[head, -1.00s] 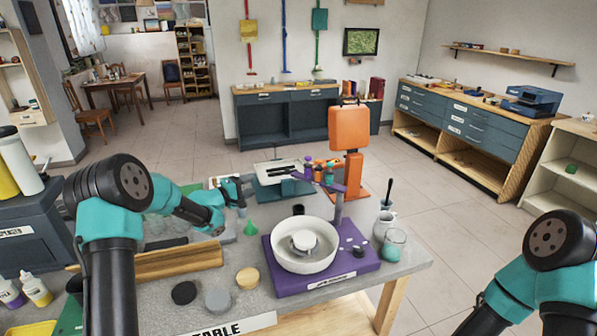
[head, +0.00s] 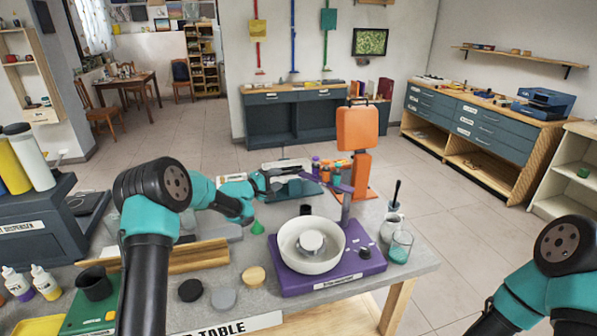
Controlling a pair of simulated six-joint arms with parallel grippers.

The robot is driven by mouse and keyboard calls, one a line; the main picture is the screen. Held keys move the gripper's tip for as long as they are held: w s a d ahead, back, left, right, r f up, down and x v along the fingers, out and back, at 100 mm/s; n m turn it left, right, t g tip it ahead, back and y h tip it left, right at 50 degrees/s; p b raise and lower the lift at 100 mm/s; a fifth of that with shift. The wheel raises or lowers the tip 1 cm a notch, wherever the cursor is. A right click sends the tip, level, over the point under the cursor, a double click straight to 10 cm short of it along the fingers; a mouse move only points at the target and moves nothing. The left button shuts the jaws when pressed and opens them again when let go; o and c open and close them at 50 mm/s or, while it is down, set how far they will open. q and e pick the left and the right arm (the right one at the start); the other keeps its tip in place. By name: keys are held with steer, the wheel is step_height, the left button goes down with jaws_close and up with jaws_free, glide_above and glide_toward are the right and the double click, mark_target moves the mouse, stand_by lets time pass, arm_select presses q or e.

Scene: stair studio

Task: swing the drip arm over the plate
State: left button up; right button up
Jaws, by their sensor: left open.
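The plate (head: 311,243) is a small pale disc in the middle of a round white bowl (head: 292,258). The bowl sits on a purple base (head: 345,272) on the table. At the base's back edge stands a purple post (head: 346,208). The drip arm (head: 341,187) is a purple bar at the post's top, pointing back and left, away from the plate. Its far end is small and hard to make out among the bottles. My left gripper (head: 276,189) is open, behind and left of the bowl, apart from the drip arm. My right gripper is out of view.
An orange stand (head: 357,130) rises behind the post. Small bottles (head: 326,172) stand beside it. A green cone (head: 257,227) stands left of the bowl. A brush jar (head: 392,226) and a glass of teal liquid (head: 400,246) stand at the right. Several round discs lie at the front.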

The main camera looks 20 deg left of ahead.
arm_select(q)
steer(key=x, duration=1)
steer(key=shift+w+d, duration=0.15)
steer(key=shift+w, duration=0.1)
steer(key=shift+c, duration=0.3)
jaws_close()
